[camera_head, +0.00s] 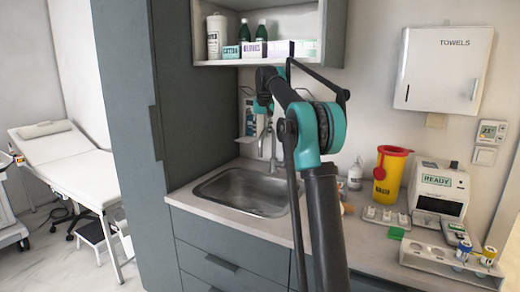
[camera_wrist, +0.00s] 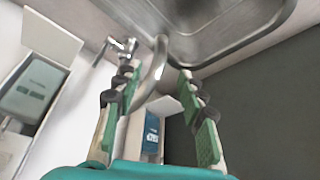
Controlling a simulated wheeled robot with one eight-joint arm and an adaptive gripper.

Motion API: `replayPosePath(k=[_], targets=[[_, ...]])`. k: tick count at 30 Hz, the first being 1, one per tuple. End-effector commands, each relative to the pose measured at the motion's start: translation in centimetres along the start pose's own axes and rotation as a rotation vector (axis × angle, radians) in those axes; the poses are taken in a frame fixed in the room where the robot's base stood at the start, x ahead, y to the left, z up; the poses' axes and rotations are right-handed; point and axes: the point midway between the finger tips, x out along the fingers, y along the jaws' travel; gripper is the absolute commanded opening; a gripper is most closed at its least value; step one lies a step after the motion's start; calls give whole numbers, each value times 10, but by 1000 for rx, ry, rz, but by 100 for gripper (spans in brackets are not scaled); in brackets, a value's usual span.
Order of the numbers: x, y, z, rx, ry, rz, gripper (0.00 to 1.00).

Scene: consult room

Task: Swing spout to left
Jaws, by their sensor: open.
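The metal tap stands at the back of the sink, and its thin curved spout (camera_head: 272,152) shows in the head view, partly hidden by my arm. In the wrist view the spout (camera_wrist: 155,72) runs as a curved pipe between the two green-padded fingers of my gripper (camera_wrist: 158,72). The gripper is open, with the pipe nearer the left finger; I cannot tell whether they touch. The tap's body and handle (camera_wrist: 125,46) show beyond the left finger. In the head view my gripper (camera_head: 264,108) is above the tap, its fingertips hard to make out.
The steel sink (camera_head: 252,196) is empty. A shelf (camera_head: 230,62) with bottles and boxes hangs above. Wall dispensers (camera_head: 250,118) are close behind the gripper. A yellow bin (camera_head: 389,176) and a white device (camera_head: 437,190) stand on the counter at right.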

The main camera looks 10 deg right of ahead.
Motion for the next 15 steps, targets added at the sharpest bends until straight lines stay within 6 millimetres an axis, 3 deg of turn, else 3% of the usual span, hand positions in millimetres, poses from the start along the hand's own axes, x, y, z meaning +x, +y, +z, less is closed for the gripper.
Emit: replayPosePath(k=[15], targets=[[90, 0, 0, 0, 0, 0, 40]])
